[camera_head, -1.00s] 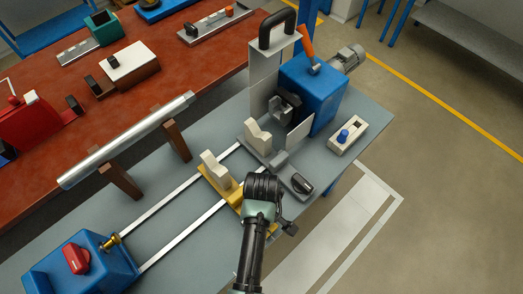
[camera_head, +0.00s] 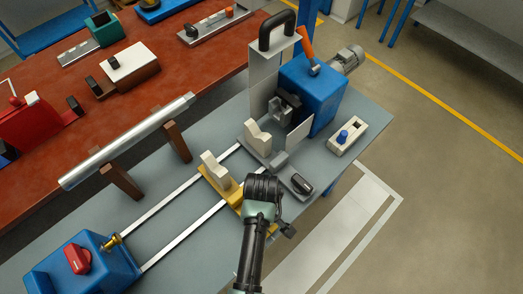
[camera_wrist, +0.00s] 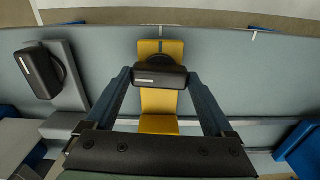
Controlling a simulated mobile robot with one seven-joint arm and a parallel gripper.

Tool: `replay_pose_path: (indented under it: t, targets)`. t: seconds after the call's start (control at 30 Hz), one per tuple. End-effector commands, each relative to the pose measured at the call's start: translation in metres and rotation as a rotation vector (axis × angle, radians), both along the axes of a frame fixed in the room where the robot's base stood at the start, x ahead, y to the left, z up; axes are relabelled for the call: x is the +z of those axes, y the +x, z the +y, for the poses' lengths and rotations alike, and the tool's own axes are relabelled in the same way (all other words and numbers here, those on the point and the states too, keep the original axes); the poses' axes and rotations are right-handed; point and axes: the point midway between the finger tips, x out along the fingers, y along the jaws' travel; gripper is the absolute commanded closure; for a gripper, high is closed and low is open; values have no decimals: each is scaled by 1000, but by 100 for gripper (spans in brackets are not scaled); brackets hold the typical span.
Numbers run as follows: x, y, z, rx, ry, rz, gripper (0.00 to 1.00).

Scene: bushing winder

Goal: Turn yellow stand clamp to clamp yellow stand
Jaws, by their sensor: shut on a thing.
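The yellow stand (camera_head: 216,187) sits across the two rails, with a cream V-shaped block on top. In the wrist view the yellow stand (camera_wrist: 159,124) runs up the middle, with its black clamp handle (camera_wrist: 160,76) near the far end. My gripper (camera_wrist: 160,78) is shut on that black handle, one finger on each side. The handle lies crosswise between the fingers. In the head view my gripper (camera_head: 262,188) is over the near end of the yellow stand and my arm hides the handle.
A grey stand (camera_head: 258,138) with its own black clamp handle (camera_head: 301,184) stands to the right. The blue headstock (camera_head: 313,92) is behind it. A blue tailstock (camera_head: 82,268) with a red knob is at lower left. A metal bar (camera_head: 125,142) rests on brown supports.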

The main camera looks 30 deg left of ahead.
Motion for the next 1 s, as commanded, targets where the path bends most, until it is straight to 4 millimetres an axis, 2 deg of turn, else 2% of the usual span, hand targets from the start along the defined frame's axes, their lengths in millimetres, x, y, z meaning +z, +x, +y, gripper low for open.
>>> replay_pose_path:
  t: [1.0]
  targets:
    - [2,1,0,-884,1,0,68]
